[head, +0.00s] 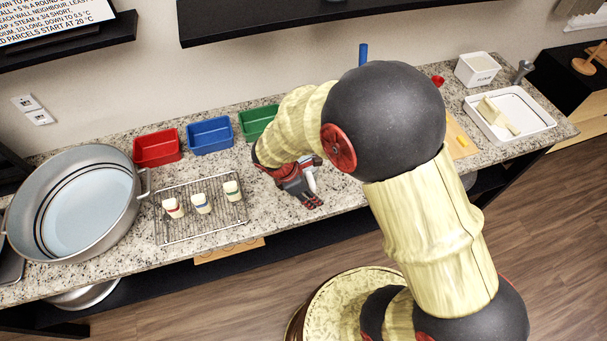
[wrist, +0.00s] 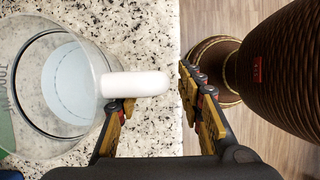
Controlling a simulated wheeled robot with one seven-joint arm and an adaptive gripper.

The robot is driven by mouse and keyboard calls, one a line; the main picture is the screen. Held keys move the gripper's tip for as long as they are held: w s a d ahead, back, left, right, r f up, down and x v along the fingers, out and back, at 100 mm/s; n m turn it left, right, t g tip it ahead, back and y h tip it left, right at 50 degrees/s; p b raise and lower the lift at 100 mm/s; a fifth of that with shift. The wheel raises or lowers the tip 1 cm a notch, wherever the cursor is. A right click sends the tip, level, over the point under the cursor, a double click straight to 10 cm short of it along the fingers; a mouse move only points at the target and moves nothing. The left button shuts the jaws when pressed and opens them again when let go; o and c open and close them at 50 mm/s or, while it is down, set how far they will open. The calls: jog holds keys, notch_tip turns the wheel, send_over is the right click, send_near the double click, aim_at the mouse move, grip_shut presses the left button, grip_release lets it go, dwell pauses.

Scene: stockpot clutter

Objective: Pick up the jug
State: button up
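The jug (wrist: 98,58) is clear and round with pale liquid inside and dark markings on its side. It fills the left of the wrist view. Its thick white handle (wrist: 135,84) points right, and it also shows as a small white piece in the head view (head: 311,182). My arm hides the jug's body there. My gripper (wrist: 155,95) is open with fingers wide apart. The handle's end reaches into the gap and overlaps the left fingertip; I cannot tell whether they touch. The right finger is clear of it. In the head view my gripper (head: 305,190) is low over the counter's front part.
The granite counter (head: 285,225) ends close to my gripper. Left are a wire rack (head: 215,222) with three small pale pieces, a large pot (head: 40,215), and red (head: 157,147), blue (head: 210,135) and green (head: 256,122) bins. A white tray (head: 535,115) stands far right.

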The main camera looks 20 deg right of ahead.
jog(key=shift+x, duration=0.75)
jog(key=shift+c, duration=0.5)
jog(key=shift+r, duration=0.1)
jog(key=c, duration=0.8)
jog(key=shift+w, duration=0.1)
grip_shut()
